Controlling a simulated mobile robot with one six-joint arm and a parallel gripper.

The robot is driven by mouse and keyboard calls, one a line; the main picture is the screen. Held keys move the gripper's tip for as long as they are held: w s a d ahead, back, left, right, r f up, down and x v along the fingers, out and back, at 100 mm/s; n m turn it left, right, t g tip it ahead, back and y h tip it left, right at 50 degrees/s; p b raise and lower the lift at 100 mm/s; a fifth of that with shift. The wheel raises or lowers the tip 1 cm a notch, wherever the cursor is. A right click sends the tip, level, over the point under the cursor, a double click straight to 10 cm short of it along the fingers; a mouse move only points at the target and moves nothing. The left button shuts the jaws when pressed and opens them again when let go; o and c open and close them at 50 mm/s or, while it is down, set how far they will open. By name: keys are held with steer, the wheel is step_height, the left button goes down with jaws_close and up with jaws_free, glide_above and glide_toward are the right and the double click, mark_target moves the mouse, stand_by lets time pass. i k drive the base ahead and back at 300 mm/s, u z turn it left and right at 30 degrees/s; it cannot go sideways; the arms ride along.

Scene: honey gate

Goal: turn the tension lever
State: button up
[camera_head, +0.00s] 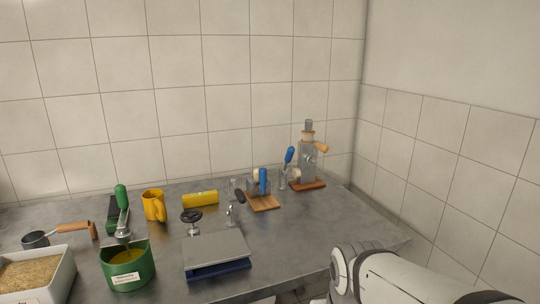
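I cannot tell for sure which part is the tension lever. A small device on a wooden base (264,203) stands at the middle right of the counter, with an upright blue handle (263,182). Behind it, a second blue handle (289,155) tilts to the right beside a grey metal machine (308,160) on a wooden base. My gripper is not in view; only a white part of my arm shows at the bottom right, apart from these devices.
A grey counter (340,230) runs along the tiled wall, with free room at its right. On it are a yellow mug (154,206), a yellow block (200,199), a black handwheel (191,216), a flat grey plate (215,251), a green pot (127,272) and a white tray (62,284).

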mark_target(291, 150)
steer(key=i, duration=0.85)
steer(key=z, duration=0.05)
